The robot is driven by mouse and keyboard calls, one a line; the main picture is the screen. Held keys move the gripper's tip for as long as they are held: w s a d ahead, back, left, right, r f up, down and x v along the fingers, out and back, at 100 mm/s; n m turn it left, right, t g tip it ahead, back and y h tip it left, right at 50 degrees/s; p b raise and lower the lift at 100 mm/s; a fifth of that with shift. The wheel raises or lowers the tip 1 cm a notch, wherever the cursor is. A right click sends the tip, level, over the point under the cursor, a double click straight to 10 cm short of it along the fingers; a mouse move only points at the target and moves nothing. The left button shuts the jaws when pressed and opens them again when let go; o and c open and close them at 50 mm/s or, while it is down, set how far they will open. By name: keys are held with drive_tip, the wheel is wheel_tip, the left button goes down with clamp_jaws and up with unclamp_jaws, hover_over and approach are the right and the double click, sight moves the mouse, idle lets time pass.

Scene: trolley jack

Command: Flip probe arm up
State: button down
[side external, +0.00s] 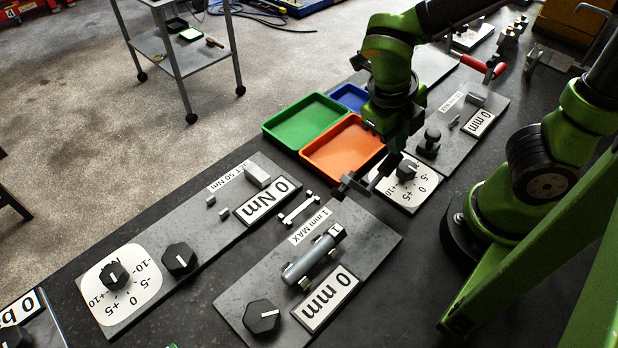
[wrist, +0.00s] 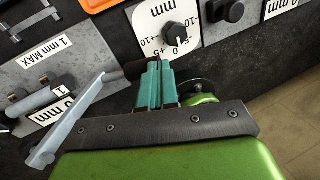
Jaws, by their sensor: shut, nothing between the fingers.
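On the grey "1 mm MAX" plate (side external: 367,243), a grey cylindrical fixture (side external: 308,262) lies beside a "0 mm" label. It also shows at the left in the wrist view (wrist: 32,103). My gripper (side external: 377,184) is over the gap between this plate and the dial plate behind it. Its teal fingers (wrist: 153,68) are shut with nothing between them. In the wrist view a pale grey bar (wrist: 72,118) with a dark rod (wrist: 132,69) at its upper end lies left of the fingers. The rod end is close to the fingertips; I cannot tell whether they touch.
A black hexagonal knob (side external: 262,317) sits at the plate's near end. A white dial (side external: 404,186) is beside my gripper. Orange (side external: 343,151) and green (side external: 305,121) trays stand behind. The "0 Nm" plate (side external: 180,224) is left. Dark bench shows between the plates.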

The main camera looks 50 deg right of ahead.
drive_tip(key=shift+d+f+y, duration=0.45)
drive_tip(key=shift+f, duration=0.3)
drive_tip(key=shift+d+f+y, duration=0.45)
drive_tip(key=shift+f+y, duration=0.05)
drive_tip(key=shift+f, duration=0.3)
drive_tip(key=shift+d+f+y, duration=0.45)
drive_tip(key=shift+f, duration=0.3)
wheel_tip(320, 180, up, 12)
drive_tip(key=shift+w, duration=0.45)
drive_tip(key=shift+a, duration=0.1)
